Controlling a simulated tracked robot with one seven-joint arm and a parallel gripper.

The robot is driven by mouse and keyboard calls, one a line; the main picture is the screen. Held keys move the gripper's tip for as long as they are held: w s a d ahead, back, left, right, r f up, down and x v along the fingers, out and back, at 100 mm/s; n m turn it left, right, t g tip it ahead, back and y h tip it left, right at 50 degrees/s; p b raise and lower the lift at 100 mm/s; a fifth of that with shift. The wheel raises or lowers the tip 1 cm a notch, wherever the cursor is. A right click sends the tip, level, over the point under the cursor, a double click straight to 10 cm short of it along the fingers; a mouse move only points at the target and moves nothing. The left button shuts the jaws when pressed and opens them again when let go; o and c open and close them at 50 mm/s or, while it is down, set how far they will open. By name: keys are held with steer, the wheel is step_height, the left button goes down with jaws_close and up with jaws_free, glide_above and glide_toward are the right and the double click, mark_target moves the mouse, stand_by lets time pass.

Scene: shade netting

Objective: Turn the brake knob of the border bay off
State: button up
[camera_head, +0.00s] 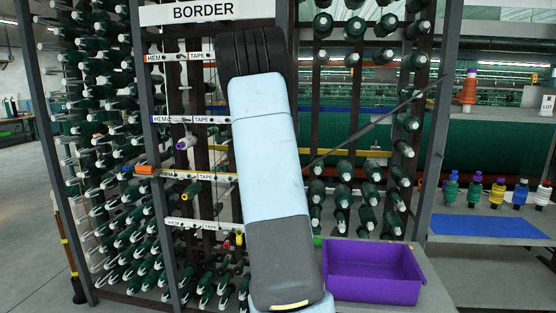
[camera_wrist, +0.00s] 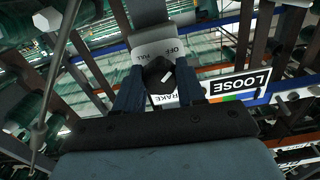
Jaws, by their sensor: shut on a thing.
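In the wrist view a black brake knob (camera_wrist: 158,77) with a white mark sits on a pale plate (camera_wrist: 150,46). The plate reads OFF and FULL, upside down, and a partly covered BRAKE label (camera_wrist: 166,101) is below the knob. My gripper (camera_wrist: 160,73) has its two dark blue fingers on either side of the knob, shut on it. In the head view the BORDER sign (camera_head: 205,11) tops the bay, and my arm covers its middle, so the knob and gripper are hidden there.
A LOOSE sign (camera_wrist: 238,86) with a coloured strip is right of the knob in the wrist view. Green bobbins on pegs (camera_head: 100,150) crowd the left rack. A purple bin (camera_head: 408,270) stands right of my arm. A thin rod (camera_head: 365,130) slants across the bay.

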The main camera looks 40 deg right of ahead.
steer(key=shift+f+n, duration=0.25)
steer(key=shift+n, duration=0.25)
steer(key=o, duration=0.8)
steer(key=shift+o, duration=1.2)
steer(key=shift+r, duration=0.15)
steer(key=v, duration=1.3)
steer(key=shift+s+a, duration=0.25)
